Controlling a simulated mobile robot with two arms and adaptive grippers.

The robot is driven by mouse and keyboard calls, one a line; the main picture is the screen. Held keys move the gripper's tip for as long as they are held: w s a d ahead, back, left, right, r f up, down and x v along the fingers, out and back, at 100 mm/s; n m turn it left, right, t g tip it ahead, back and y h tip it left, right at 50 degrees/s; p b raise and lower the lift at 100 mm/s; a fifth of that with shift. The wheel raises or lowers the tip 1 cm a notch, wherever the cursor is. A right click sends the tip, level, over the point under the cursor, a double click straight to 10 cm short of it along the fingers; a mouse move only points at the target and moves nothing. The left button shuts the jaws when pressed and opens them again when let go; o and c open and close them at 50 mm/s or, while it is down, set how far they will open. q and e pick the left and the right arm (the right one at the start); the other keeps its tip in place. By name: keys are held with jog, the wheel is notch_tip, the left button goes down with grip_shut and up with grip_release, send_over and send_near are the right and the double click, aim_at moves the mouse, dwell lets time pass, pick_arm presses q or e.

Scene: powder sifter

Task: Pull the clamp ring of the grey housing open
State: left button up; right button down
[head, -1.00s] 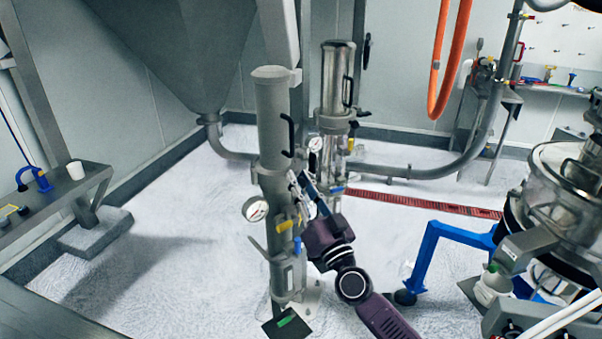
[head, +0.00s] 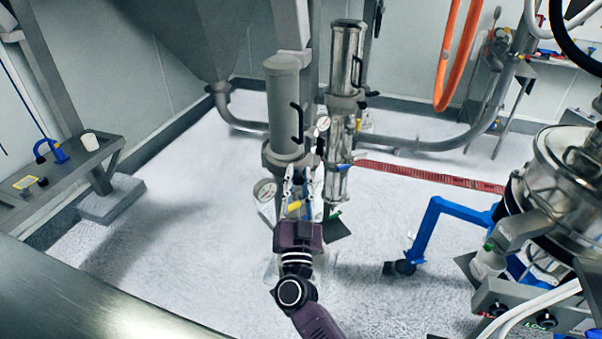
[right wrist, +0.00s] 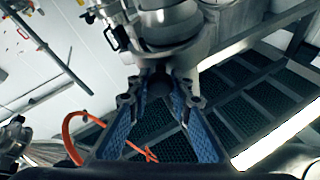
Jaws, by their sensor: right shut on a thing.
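The grey housing (head: 282,105) is an upright cylinder with a dark handle, left of centre in the head view. Its clamp ring (head: 268,158) is a band at the lower end of the cylinder, partly hidden by my right gripper (head: 298,178). That gripper is in front of the ring, on its lower right side. In the right wrist view my right gripper (right wrist: 158,92) has its blue-padded fingers converging on a small dark part at the ring, below the rounded grey body (right wrist: 172,25). It is shut on this part. I cannot tell whether the ring has parted. My left gripper is not in view.
A polished steel housing (head: 346,60) stands close behind on the right. A blue frame (head: 432,215) and sieve machine (head: 570,160) stand right. A bench (head: 75,160) is left. Open floor lies between.

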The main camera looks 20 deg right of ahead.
jog(key=shift+s+a+h, duration=0.1)
jog(key=shift+a+h, duration=0.1)
jog(key=shift+h, duration=0.1)
dwell(0.4)
jog(key=c, duration=1.7)
grip_release()
jog(key=v, duration=1.2)
